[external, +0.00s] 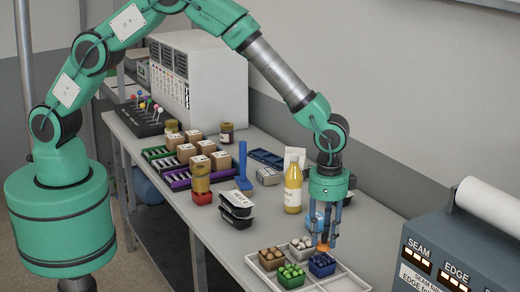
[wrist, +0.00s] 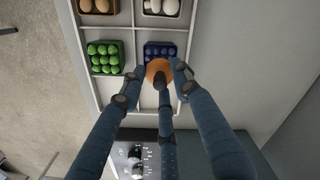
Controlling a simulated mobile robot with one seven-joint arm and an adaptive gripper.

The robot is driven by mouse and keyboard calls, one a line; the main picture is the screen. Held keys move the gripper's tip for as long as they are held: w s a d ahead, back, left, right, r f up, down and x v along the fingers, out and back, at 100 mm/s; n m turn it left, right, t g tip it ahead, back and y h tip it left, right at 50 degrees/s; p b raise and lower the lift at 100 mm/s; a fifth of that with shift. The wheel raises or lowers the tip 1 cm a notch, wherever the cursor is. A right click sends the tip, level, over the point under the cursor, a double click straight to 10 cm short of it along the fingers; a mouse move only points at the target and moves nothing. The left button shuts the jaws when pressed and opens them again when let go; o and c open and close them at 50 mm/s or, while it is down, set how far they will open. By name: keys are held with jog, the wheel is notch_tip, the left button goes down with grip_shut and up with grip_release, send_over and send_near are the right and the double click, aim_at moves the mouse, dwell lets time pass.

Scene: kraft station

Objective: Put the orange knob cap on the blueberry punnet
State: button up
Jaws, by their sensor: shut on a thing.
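The orange knob cap (wrist: 157,68) is held between the fingertips of my gripper (wrist: 158,76), which is shut on it. In the external view the cap (external: 323,247) shows as a small orange patch under my gripper (external: 324,240). The dark blue blueberry punnet (external: 322,267) sits in a compartment of the white divided tray (external: 345,284). In the wrist view the cap overlaps the near edge of the punnet (wrist: 160,48). I cannot tell whether the cap touches it. The fingers hide part of the cap.
Punnets with green (external: 291,275), brown (external: 271,259) and white (external: 301,247) contents share the tray. A grey sealing machine (external: 440,262) is at the right.

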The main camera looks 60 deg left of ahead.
aim_at(324, 244)
jog(key=shift+f, duration=1.7)
jog(key=shift+f, duration=0.15)
jog(key=o, duration=1.2)
notch_tip(324, 244, up, 12)
jog(key=shift+r, duration=0.15)
